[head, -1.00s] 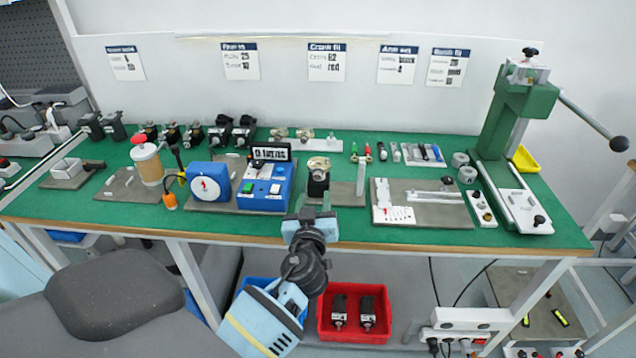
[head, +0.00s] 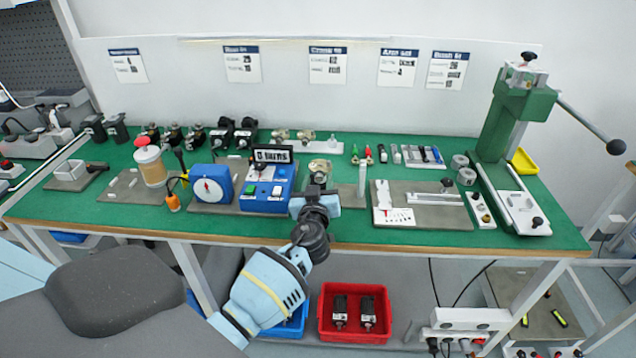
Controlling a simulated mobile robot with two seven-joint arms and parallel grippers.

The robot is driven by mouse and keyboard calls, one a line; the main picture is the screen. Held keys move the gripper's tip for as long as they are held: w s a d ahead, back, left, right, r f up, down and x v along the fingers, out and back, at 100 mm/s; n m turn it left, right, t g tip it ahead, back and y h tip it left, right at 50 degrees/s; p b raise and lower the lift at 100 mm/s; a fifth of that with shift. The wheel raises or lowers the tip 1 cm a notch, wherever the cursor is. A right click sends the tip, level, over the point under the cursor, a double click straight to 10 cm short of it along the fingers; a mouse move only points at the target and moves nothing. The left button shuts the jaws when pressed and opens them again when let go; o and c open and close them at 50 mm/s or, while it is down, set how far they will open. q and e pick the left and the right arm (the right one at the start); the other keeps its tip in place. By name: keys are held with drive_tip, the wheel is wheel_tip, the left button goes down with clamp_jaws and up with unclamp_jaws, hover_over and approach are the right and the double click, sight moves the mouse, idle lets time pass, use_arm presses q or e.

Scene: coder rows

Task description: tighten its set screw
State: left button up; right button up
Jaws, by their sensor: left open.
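A round beige-and-metal part (head: 320,166) sits on a dark block at the middle of the green bench, just right of the blue control box. Its set screw is too small to make out. My left gripper (head: 316,190) is open, in front of this part and over its dark block, hiding much of the block. I cannot tell whether the fingers touch it. My right gripper is not in view.
The blue control box (head: 268,190) with its display stands close left of my gripper. An upright metal post (head: 362,182) stands close right. A green lever press (head: 515,120) is at the right. A red bin (head: 354,337) is below the bench.

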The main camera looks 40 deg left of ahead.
use_arm(q)
clamp_jaws()
idle(0.4)
